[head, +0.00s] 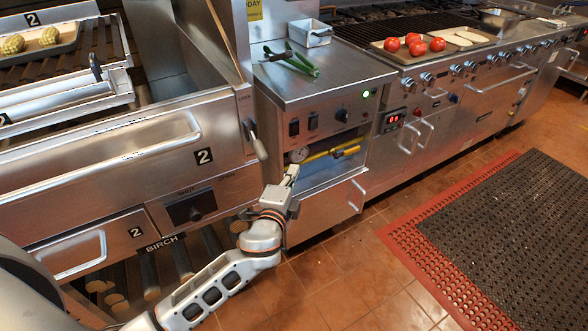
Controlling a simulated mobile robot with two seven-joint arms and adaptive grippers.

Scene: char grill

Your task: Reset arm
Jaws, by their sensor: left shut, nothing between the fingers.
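My left arm (215,285) reaches up from the bottom of the head view, stretched low in front of the steel appliances. My left gripper (291,174) is shut and empty. My right gripper is not in view.
Tomatoes (415,47) sit on a tray further back. A grill drawer unit (120,140) stands left. The red-edged floor mat (400,238) and tiled floor are clear.

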